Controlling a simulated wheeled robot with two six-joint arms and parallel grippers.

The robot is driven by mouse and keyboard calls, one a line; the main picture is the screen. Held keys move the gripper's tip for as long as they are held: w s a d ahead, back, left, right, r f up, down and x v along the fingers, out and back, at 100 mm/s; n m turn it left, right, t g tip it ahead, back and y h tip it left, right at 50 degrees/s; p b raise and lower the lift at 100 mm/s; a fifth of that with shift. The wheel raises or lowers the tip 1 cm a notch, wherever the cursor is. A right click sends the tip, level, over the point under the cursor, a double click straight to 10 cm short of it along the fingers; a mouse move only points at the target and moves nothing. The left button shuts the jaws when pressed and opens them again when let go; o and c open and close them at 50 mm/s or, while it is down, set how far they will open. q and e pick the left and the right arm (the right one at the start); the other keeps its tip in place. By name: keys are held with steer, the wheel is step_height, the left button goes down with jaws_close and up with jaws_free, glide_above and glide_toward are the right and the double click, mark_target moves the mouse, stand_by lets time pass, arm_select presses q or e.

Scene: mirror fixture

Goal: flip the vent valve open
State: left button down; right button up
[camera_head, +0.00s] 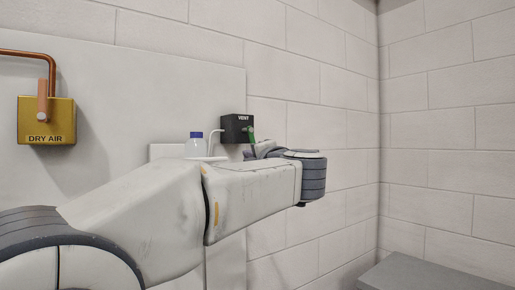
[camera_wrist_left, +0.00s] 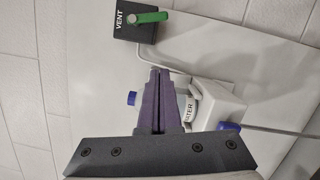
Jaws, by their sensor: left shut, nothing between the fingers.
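The vent valve is a dark box marked VENT (camera_head: 237,129) on the wall panel, with a green handle (camera_head: 251,134) that hangs down from its pivot. In the left wrist view the box (camera_wrist_left: 125,31) is at the top and the green handle (camera_wrist_left: 152,17) lies across it. My left gripper (camera_wrist_left: 160,74) has purple fingers, shut and empty, pointing toward the box but apart from it and the handle. In the head view my left gripper (camera_head: 249,154) shows just below the handle, mostly hidden behind my arm. My right gripper is not in view.
A thin white tube runs near the vent box. A yellow DRY AIR box (camera_head: 46,121) with a copper pipe is at the left.

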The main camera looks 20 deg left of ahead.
mark_target(252, 139)
arm_select(q)
steer(key=w+a+r+p, duration=0.1)
steer(key=w+a+p, duration=0.2)
steer(key=w+p, duration=0.5)
steer(key=w, duration=0.2)
steer(key=shift+w+a+r, duration=0.35)
steer(key=shift+w+r, duration=0.05)
